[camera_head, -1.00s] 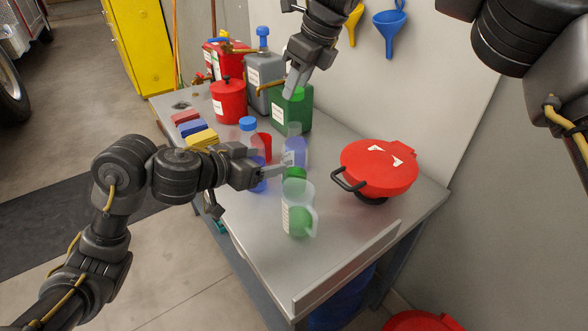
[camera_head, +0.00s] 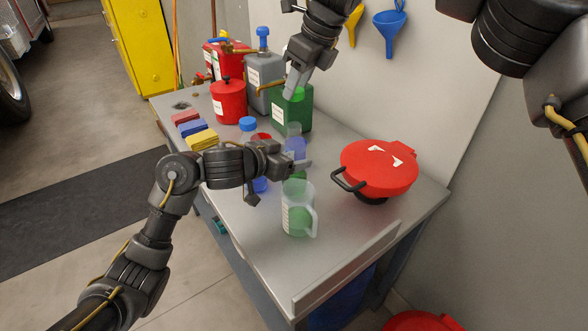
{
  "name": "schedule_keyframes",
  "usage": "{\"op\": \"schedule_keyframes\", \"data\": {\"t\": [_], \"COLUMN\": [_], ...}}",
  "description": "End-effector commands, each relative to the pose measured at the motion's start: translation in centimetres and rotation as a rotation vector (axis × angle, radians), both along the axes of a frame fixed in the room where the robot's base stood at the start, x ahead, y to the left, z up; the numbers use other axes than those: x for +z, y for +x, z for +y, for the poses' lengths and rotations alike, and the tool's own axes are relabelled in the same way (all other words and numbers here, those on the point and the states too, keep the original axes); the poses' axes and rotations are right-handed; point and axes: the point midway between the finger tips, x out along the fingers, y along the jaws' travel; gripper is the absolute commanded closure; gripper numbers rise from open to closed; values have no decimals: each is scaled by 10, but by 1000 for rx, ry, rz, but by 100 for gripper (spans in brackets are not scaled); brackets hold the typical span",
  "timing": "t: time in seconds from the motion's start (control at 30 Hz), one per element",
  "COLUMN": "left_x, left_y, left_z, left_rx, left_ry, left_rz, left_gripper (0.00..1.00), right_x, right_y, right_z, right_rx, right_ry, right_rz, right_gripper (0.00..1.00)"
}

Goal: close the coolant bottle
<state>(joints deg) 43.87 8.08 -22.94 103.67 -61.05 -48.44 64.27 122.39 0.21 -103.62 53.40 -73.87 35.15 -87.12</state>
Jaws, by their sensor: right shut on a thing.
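A green jug (camera_head: 291,113), which looks like the coolant bottle, stands upright at the back of the bench. A bright green cap (camera_head: 298,94) is at its top. My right gripper (camera_head: 292,84) comes from above and is shut on the green cap; I cannot tell whether the cap is seated. My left gripper (camera_head: 300,165) is above the bench, in front of the translucent blue container (camera_head: 295,148) and just behind the clear pitcher. Its finger gap is not clear, and it partly hides the containers behind it.
A clear pitcher (camera_head: 299,212) with green contents stands near the front. A red lidded pan (camera_head: 376,170) with a black handle is at right. The bench's front right is clear.

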Motion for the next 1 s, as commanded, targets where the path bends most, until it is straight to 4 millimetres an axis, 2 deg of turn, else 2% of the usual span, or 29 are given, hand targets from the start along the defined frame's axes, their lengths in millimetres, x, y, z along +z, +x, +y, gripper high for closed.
{"op": "schedule_keyframes", "data": {"t": [0.07, 0.4, 0.5, 0.8, 1.0], "left_x": [0, 0, 0, 0, 0], "left_y": [0, 0, 0, 0, 0], "left_z": [0, 0, 0, 0, 0], "left_rx": [0, 0, 0, 0, 0], "left_ry": [0, 0, 0, -1, -1], "left_rz": [0, 0, 0, 0, 1], "left_gripper": [38, 81, 81, 81, 81], "right_x": [0, 0, -5, -44, -48], "right_y": [0, 0, 0, 0, 0], "right_z": [0, 0, 0, 1, 1], "right_rx": [0, 0, 1, 2, 0], "right_ry": [0, 0, 0, 6, 6], "right_rz": [0, 0, 2, -2, -5], "right_gripper": [85, 85, 85, 85, 85]}}
